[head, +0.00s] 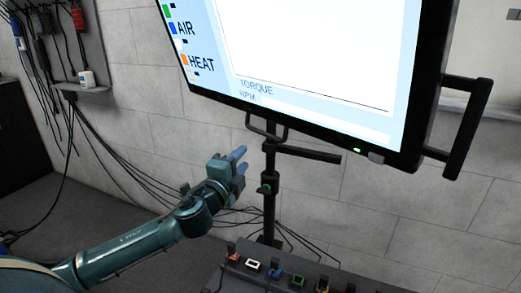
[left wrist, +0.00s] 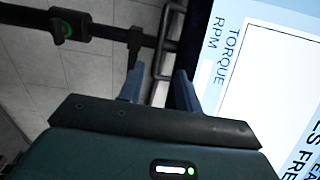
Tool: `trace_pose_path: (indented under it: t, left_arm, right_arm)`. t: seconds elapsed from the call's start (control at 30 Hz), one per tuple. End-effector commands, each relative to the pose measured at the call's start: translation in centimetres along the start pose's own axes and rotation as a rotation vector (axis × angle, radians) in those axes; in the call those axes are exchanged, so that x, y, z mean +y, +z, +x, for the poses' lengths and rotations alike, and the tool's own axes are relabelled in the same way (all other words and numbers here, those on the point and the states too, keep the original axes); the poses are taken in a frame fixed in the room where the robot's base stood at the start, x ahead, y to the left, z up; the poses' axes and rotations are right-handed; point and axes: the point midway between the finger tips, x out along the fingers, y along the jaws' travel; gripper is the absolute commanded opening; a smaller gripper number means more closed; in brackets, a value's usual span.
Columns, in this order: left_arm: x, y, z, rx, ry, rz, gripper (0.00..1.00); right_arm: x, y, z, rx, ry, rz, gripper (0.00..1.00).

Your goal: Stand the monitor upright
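The monitor (head: 300,60) is a large black-framed screen at the top of the head view, reading AIR, HEAT, TORQUE and RPM. Its lower edge slopes down to the right in the picture; its top is cut off. It sits on a black stand (head: 269,190). A black bar handle (head: 262,128) is under its lower left edge; it also shows in the left wrist view (left wrist: 160,50). My left gripper (head: 238,160) is open, its blue fingers apart, below and left of this handle. In the left wrist view (left wrist: 160,88) the handle appears beyond the gap between the fingers. My right gripper is out of view.
Another black handle (head: 465,130) is on the monitor's right side. A dark bench (head: 310,275) with several coloured switches stands below. A wall shelf (head: 88,88) with a white cup and hanging cables is at the left. Cables run along the wall.

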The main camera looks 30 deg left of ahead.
Motion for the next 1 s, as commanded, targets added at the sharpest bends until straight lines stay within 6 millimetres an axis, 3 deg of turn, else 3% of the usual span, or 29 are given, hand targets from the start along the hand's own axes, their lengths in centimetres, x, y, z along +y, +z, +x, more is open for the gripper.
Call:
trace_pose_path:
  t: [0.6, 0.8, 1.0]
  left_arm:
    - [-0.1, 0.0, 10.8, -0.001, 0.001, -0.005, 0.34]
    - [0.0, -0.1, 12.4, 0.000, 0.002, -0.005, 0.34]
    - [0.0, -0.1, 12.7, 0.002, 0.003, -0.005, 0.34]
  right_arm:
    - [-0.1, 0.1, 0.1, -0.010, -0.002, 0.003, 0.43]
    - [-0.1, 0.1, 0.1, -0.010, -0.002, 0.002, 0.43]
    - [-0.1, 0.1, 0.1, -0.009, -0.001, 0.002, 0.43]
